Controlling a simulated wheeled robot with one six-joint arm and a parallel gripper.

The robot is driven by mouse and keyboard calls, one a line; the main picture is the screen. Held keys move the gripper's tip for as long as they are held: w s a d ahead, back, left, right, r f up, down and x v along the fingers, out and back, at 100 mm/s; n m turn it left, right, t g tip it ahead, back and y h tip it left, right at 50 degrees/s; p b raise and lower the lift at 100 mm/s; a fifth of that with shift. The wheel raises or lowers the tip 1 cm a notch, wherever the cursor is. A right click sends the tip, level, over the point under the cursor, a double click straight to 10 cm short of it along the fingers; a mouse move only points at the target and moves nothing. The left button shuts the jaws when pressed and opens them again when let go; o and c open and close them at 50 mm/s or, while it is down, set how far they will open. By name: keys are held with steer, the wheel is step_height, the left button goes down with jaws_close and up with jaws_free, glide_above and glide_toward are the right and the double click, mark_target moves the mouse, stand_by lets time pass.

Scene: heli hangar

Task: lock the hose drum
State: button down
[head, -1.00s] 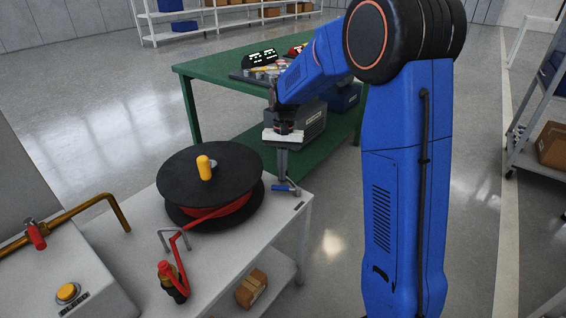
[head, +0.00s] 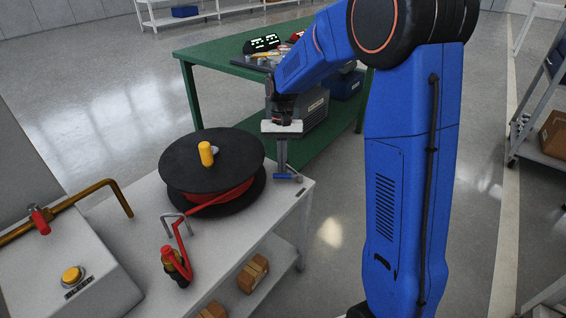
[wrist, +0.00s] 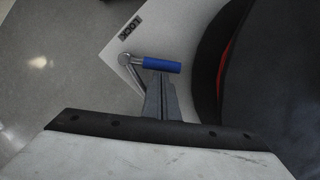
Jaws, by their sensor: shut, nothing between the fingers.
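The hose drum (head: 190,163), black flanges around red hose with a yellow knob (head: 206,153) on top, lies on a pale bench (head: 306,190). A lever with a blue grip (head: 284,176) sits right of the drum near the bench corner; it also shows in the wrist view (wrist: 162,66). Its metal arm bends from a round pivot (wrist: 125,59). A LOCK label (wrist: 130,28) is on the bench near the pivot. My gripper (head: 281,168) points down, shut and empty, its fingertips (wrist: 160,76) right at the blue grip. I cannot tell if they touch it.
A red hose nozzle (head: 176,265) and a grey bracket (head: 174,222) stand in front of the drum. A box with a yellow button (head: 72,275) and a brass pipe (head: 90,190) is at left. A green table (head: 215,52) stands behind.

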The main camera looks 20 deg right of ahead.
steer(key=n, duration=0.1)
steer(key=s+a+n, duration=0.1)
steer(key=shift+s+n+h, duration=0.15)
steer(key=shift+n+h, duration=0.15)
steer(key=s+n, duration=0.2)
steer(key=n, duration=0.1)
steer(key=shift+a+n+h, duration=0.3)
steer(key=shift+a+h, duration=0.05)
steer(key=shift+h, duration=0.05)
steer(key=s+n, duration=0.2)
steer(key=n, duration=0.1)
steer(key=shift+h, duration=0.4)
steer(key=shift+s, duration=0.4)
steer(key=v, duration=1.7)
steer(key=shift+r, duration=0.25)
